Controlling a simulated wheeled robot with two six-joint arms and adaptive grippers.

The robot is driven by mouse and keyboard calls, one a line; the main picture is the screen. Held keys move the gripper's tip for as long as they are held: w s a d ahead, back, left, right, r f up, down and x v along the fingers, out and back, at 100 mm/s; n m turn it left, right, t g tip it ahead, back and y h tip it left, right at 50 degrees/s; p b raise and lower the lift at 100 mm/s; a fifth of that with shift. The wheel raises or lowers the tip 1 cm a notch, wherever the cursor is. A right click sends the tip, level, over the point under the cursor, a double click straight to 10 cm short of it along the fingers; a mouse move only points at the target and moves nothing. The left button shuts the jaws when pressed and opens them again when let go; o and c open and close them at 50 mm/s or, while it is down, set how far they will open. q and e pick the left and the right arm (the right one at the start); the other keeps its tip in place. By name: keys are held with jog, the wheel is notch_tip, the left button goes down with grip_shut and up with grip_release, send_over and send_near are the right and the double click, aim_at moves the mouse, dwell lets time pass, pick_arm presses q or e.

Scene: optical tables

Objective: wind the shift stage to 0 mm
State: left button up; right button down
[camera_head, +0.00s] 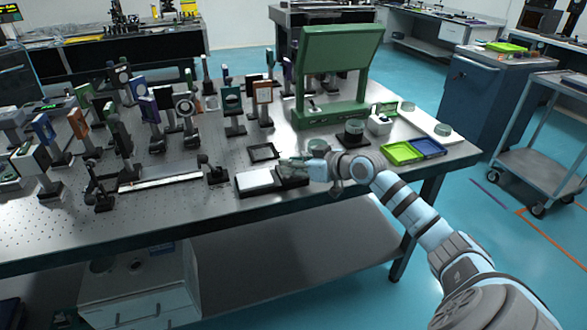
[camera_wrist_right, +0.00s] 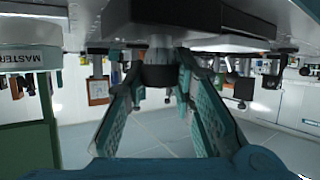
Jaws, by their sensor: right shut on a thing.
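The shift stage (camera_head: 256,180) is a low dark block with a pale top plate, near the front edge of the optical table. My right gripper (camera_head: 287,164) is at its right end. In the right wrist view the picture is upside down, and the stage's dark body (camera_wrist_right: 205,18) fills the top. A dark round knob (camera_wrist_right: 160,76) on a short shaft sits between the two fingers of my right gripper (camera_wrist_right: 159,82), which is shut on it. No scale reading on the stage is legible. My left gripper is not in view.
Optic mounts crowd the table's left and back. A long rail (camera_head: 160,182) lies left of the stage. Green (camera_head: 402,153) and blue (camera_head: 429,147) trays lie right of my gripper.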

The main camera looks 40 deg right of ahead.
jog(key=c, duration=1.3)
grip_release()
notch_tip(320, 180, up, 10)
jog(key=shift+f, duration=0.1)
